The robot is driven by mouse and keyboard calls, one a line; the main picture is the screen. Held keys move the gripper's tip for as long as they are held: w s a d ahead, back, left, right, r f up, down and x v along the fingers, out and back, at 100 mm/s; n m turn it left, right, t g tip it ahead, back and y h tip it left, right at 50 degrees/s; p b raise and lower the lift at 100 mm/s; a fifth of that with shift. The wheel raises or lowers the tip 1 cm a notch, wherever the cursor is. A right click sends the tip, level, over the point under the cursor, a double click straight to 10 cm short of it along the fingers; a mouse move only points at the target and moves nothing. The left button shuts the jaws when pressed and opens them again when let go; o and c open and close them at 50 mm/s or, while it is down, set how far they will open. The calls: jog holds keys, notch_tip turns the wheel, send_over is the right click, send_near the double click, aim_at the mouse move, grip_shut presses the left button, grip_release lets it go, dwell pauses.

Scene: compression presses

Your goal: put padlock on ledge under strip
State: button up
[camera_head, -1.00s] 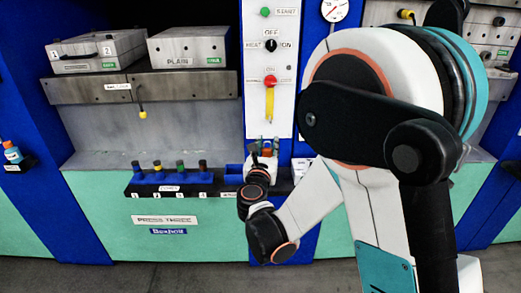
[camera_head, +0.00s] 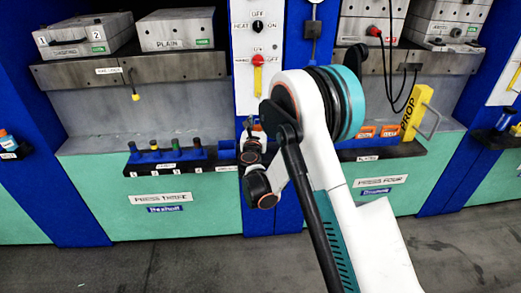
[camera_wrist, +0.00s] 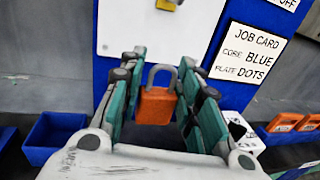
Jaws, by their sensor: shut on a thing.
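An orange padlock (camera_wrist: 157,106) with a grey shackle hangs upright between the teal fingers of my gripper (camera_wrist: 160,92) in the wrist view. My gripper is shut on it. The white control strip (camera_head: 246,50), with a dial and a red knob, is on the blue column; its lower part (camera_wrist: 125,30) shows behind the gripper in the wrist view. In the head view my gripper is small and dark before the column, under the strip, and the padlock cannot be made out. A dark ledge (camera_head: 130,172) runs below; its part under the strip is mostly hidden by my arm.
A blue bin (camera_wrist: 52,135) is left of the gripper. A job card (camera_wrist: 252,52) is on the column to the right. Orange blocks (camera_wrist: 285,121) are farther right. A yellow prop (camera_head: 416,112) stands at the right press. Colored pegs (camera_head: 170,145) stand on the left ledge.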

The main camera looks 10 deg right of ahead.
jog(key=w+f+b, duration=0.1)
jog(key=f, duration=0.3)
jog(key=w+d+f+b, duration=0.1)
jog(key=w+f, duration=0.1)
jog(key=f, duration=0.2)
jog(key=w+d+f+b, duration=0.1)
jog(key=w+f, duration=0.1)
jog(key=f, duration=0.3)
jog(key=shift+f, duration=0.1)
jog(key=o, duration=1.1)
